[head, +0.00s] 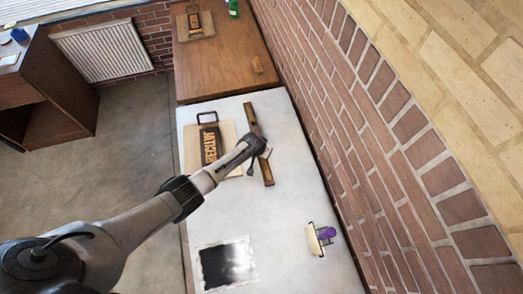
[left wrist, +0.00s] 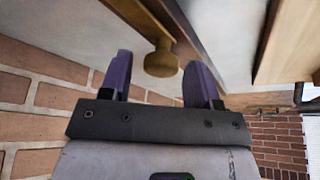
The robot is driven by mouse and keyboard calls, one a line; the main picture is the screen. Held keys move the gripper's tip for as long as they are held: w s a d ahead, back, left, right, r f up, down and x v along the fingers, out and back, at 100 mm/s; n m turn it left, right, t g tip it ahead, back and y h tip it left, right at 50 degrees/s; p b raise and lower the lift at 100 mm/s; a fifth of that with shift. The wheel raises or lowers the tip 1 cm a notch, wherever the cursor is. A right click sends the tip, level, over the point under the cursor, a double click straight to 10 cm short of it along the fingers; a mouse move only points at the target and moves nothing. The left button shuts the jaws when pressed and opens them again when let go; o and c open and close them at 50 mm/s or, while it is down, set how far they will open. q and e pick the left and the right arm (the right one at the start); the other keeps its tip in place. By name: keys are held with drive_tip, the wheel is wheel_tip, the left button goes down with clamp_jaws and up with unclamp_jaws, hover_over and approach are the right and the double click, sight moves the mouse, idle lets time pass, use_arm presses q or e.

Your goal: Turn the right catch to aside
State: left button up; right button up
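A hand press with a dark, gold-lettered block (head: 210,144) on a pale wooden board (head: 228,132) lies on the white table. A brown wooden bar (head: 267,170) runs along its right side. My left gripper (head: 262,150) is over the middle of this bar, covering part of it. In the left wrist view its two purple fingers (left wrist: 158,75) are spread apart, with a round wooden knob (left wrist: 161,60) on a bar showing between their tips. No grip on the knob shows. I cannot tell for certain whether this knob is the right catch. My right gripper is not in view.
A black sheet (head: 227,264) and a cream-and-purple roller-like tool (head: 321,238) lie on the white table (head: 285,205). A brick wall (head: 345,130) runs close along the right side. A brown table (head: 225,65) with another press (head: 194,22) stands behind.

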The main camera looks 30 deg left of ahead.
use_arm(q)
drive_tip(key=shift+r, duration=0.1)
drive_tip(key=shift+s+r, duration=0.15)
drive_tip(key=shift+r, duration=0.1)
drive_tip(key=shift+p+v, duration=1.4)
drive_tip(key=shift+v, duration=5.1)
